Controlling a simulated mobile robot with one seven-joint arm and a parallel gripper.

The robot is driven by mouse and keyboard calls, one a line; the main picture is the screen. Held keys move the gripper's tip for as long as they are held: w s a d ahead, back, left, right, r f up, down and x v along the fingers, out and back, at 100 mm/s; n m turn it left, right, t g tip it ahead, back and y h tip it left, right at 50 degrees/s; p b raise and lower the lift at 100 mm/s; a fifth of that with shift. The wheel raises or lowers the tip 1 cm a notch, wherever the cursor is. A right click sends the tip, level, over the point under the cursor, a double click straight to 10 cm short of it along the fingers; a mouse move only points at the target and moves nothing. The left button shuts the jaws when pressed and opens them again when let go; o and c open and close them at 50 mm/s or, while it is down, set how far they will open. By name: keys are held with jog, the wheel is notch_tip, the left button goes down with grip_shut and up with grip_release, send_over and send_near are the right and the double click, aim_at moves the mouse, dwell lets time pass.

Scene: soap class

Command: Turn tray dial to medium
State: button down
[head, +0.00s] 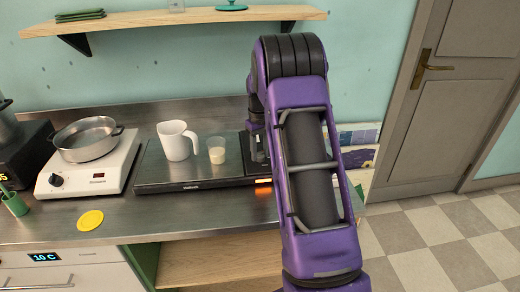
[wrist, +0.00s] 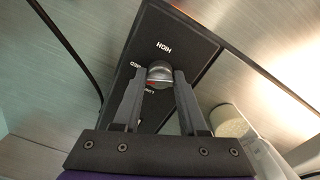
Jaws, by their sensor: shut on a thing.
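The tray dial (wrist: 160,72) is a grey knob on a black panel (wrist: 180,35) with the words HIGH, MED and what looks like LOW around it. A red mark shows at the dial's lower left, near the lowest word. My gripper (wrist: 160,75) is shut on the dial, one finger on each side. In the head view the long steel and black tray (head: 160,183) lies on the counter, and my gripper (head: 258,152) reaches down to its right end. My purple arm hides part of that end, and the dial cannot be made out there.
A white jug (head: 175,141) and a small glass (head: 216,151) of pale contents stand on the tray, left of my gripper. A hotplate (head: 82,178) with a metal pot (head: 87,138) stands farther left. A yellow disc (head: 90,220) lies on the counter (head: 150,222). A shelf (head: 170,20) hangs above.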

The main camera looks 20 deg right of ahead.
jog(key=shift+m, duration=1.2)
jog(key=shift+c, duration=2.2)
grip_release()
notch_tip(320, 180, up, 18)
jog(key=p, duration=0.2)
jog(key=shift+f, duration=0.25)
